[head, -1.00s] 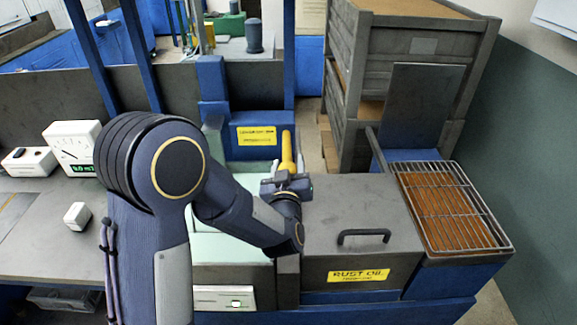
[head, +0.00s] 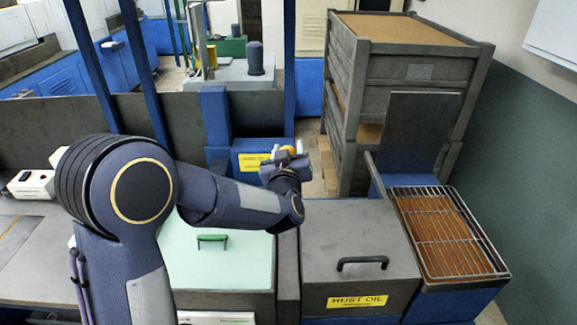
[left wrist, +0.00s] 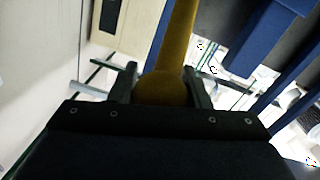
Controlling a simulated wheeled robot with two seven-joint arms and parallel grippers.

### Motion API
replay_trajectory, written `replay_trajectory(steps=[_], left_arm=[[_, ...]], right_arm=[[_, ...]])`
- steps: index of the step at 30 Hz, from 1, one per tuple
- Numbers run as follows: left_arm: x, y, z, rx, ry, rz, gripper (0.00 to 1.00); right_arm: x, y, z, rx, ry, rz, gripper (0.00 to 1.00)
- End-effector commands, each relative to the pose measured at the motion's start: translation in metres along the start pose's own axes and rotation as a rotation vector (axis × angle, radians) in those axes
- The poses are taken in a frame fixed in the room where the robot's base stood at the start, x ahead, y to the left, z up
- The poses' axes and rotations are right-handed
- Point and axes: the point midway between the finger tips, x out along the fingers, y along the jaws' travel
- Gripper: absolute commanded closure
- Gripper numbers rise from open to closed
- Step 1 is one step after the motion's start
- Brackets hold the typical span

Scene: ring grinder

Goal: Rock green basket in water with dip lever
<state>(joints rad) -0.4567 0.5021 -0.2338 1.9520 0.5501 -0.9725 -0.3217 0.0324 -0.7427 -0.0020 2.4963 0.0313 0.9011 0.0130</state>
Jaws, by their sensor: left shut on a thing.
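My left gripper (head: 283,163) is shut on the yellow dip lever (head: 291,149), beyond the tank's back right corner. In the left wrist view the yellow lever (left wrist: 176,45) runs away from between the two fingers (left wrist: 163,88), its rounded end held there. A green handle (head: 212,239) shows on that surface. The rest of the green basket cannot be made out, and my arm covers the tank's far side. My right gripper is not in view.
A grey-lidded rust oil bin (head: 345,235) with a black handle stands right of the tank. A wire rack (head: 440,230) is further right. Wooden crates (head: 405,60) stand behind. Blue posts rise behind my arm.

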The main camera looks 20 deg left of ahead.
Motion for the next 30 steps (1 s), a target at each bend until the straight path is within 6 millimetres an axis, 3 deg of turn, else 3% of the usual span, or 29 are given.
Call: replay_trajectory(steps=[9, 10, 14, 23, 30], left_arm=[[0.002, 0.000, -0.002, 0.000, 0.004, 0.000, 0.98], [0.001, 0.000, -0.002, 0.000, 0.004, 0.000, 0.53], [0.001, 0.000, -0.001, 0.000, 0.002, 0.000, 0.36], [-0.001, 0.000, 0.000, 0.000, 0.000, 0.001, 0.36], [-0.034, 0.001, 0.001, -0.003, 0.001, 0.004, 0.36]], right_arm=[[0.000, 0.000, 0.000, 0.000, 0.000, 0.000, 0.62], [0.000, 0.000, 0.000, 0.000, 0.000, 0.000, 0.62], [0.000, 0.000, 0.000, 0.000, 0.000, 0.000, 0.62], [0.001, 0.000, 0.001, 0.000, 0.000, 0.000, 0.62], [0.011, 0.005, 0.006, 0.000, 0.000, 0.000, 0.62]])
